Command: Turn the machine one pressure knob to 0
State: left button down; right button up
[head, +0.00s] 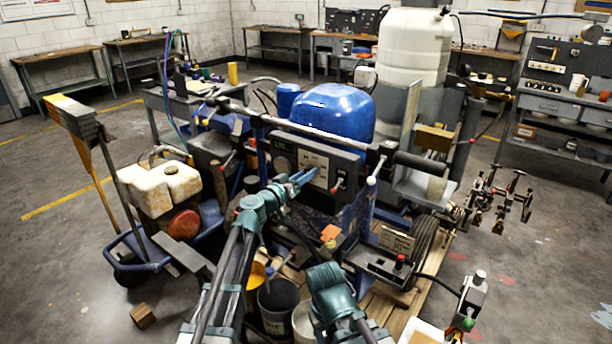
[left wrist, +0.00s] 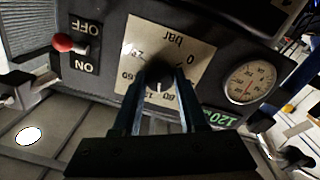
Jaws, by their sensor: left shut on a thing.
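The machine one pressure knob (left wrist: 158,76) is a dark round knob on a pale scale plate (left wrist: 185,45) marked "bar". The plate appears upside down in the left wrist view, with its 0 at the upper right. A light mark on the knob points toward the picture's bottom. My left gripper (left wrist: 165,98) has its two fingers closed on the knob's sides. In the head view my left gripper (head: 305,178) reaches the dark control panel (head: 284,161), and the knob is hidden there. My right arm shows at the bottom, but its fingers are not visible.
Beside the knob are a round gauge (left wrist: 250,83), a green display (left wrist: 220,119) and a red-tipped ON/OFF switch (left wrist: 63,43). A blue tank (head: 332,108) stands behind the panel. Buckets (head: 278,305) stand below the arms. Open floor lies at the left.

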pick_arm(q)
jog(key=n, duration=1.2)
jog(key=n+y, duration=0.1)
jog(key=n, duration=1.1)
jog(key=shift+t, duration=0.3)
jog(key=shift+n, duration=0.3)
jog(key=shift+s, duration=0.1)
jog(key=shift+c, duration=2.2)
grip_release()
jog(key=v, duration=1.3)
jog(key=shift+s+a, duration=0.25)
jog(key=shift+s, duration=0.05)
